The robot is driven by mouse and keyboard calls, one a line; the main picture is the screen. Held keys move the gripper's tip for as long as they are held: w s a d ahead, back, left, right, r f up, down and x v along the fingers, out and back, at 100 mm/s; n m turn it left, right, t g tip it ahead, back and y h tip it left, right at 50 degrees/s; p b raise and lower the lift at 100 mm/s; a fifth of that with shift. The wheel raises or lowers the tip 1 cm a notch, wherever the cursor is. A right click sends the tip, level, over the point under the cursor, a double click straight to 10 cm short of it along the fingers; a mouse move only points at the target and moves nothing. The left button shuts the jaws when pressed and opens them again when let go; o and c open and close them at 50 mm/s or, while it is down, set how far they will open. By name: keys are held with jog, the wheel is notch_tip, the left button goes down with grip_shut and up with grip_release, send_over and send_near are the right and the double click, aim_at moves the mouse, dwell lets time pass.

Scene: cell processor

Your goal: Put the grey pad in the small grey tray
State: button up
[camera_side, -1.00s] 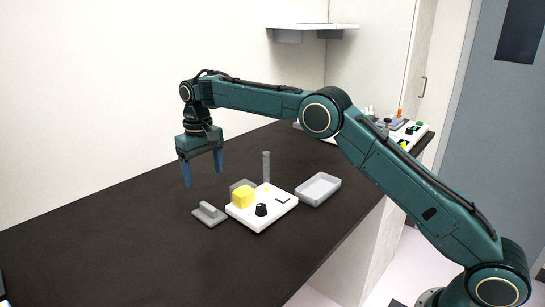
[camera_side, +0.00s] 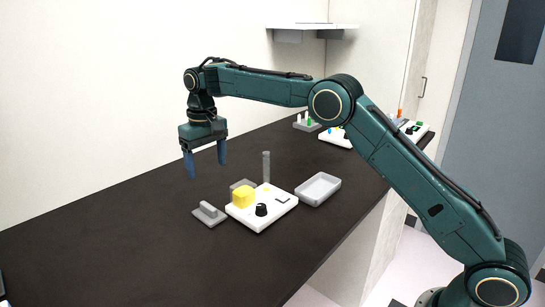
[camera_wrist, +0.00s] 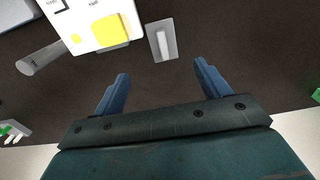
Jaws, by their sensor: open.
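The grey pad (camera_side: 209,212) is a flat plate with a raised bar handle. It lies on the dark bench to the left of the white device. It also shows in the wrist view (camera_wrist: 161,40), ahead of the space between my fingers. The small grey tray (camera_side: 318,190) is shallow and looks empty; it stands to the right of the white device, apart from it. My gripper (camera_side: 207,170) points down with its blue fingers spread and nothing between them. It is above the bench, higher than the pad and apart from it. The fingers also show in the wrist view (camera_wrist: 160,88).
The white device (camera_side: 262,208) with a yellow block (camera_side: 243,197) and black knob stands between pad and tray. A clear grey cylinder (camera_side: 266,167) stands upright behind it. More equipment (camera_side: 340,136) sits at the far right.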

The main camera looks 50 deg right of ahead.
jog(key=s+d+r+t, duration=0.1)
jog(key=s+d+r, duration=0.2)
jog(key=s+r, duration=0.55)
jog(key=s+d+r+t, duration=0.25)
jog(key=s+r, duration=0.35)
jog(key=s, duration=0.6)
jog(key=s+d+f+t, duration=0.1)
jog(key=s+f, duration=0.3)
jog(key=s, duration=0.7)
jog(key=s+d+f+t, duration=0.1)
jog(key=s+d+f, duration=0.1)
jog(key=s, duration=0.9)
jog(key=shift+s+f, duration=0.25)
jog(key=shift+f, duration=0.65)
jog(key=c, duration=0.7)
jog(key=shift+w, duration=0.1)
